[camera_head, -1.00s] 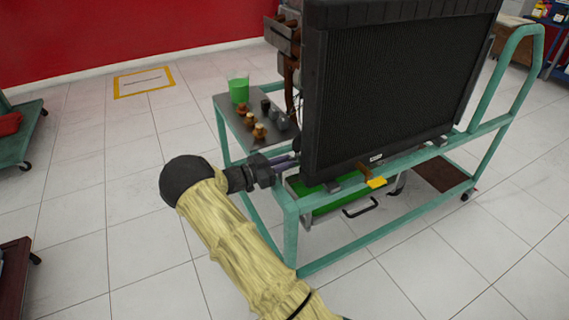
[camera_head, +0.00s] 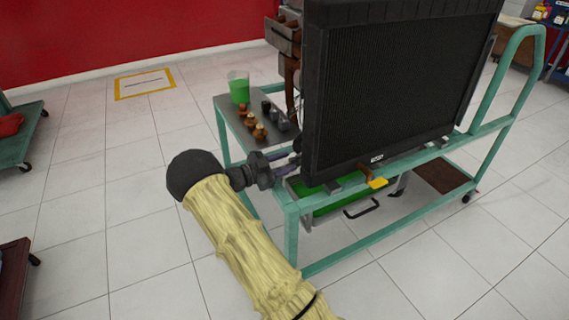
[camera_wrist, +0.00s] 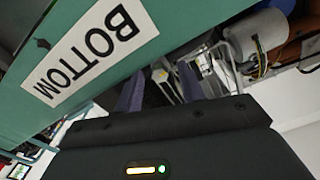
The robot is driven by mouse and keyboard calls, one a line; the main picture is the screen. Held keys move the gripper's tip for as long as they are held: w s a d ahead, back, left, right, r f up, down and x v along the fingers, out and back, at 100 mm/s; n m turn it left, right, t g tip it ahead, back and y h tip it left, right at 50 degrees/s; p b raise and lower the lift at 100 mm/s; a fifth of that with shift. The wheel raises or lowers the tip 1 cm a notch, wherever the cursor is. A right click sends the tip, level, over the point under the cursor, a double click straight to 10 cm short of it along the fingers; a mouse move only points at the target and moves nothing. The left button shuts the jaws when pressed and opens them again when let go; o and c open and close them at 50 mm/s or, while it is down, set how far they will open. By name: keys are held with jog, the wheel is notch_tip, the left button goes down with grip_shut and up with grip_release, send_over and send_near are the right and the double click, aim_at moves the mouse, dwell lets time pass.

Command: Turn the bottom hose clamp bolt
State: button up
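My gripper (camera_head: 283,156) reaches in at the lower left corner of the black radiator (camera_head: 390,95), just above the green cart frame. In the wrist view, its two purple-grey fingers (camera_wrist: 160,92) stand apart with a gap between them, and they look open. A dark shape shows behind the gap, too unclear to name. A white label reading BOTTOM (camera_wrist: 88,52) is on the green frame (camera_wrist: 30,110), close beside the left finger. I cannot make out the bottom hose clamp bolt in either view; contact with it cannot be told.
A grey side tray (camera_head: 236,122) holds a green beaker (camera_head: 239,88) and several caps and fittings near my gripper. A yellow tag (camera_head: 377,183) hangs at the radiator's foot. A green drain pan (camera_head: 325,200) sits below. The tiled floor at left is mostly clear.

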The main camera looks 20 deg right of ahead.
jog(key=shift+a, duration=0.1)
jog(key=a+p, duration=0.3)
jog(key=a, duration=1.4)
jog(key=shift+s+a, duration=0.15)
jog(key=shift+s, duration=0.15)
jog(key=n+p, duration=0.1)
jog(key=n, duration=0.1)
jog(key=n+p, duration=0.4)
jog(key=shift+d+r, duration=0.1)
jog(key=shift+d, duration=0.25)
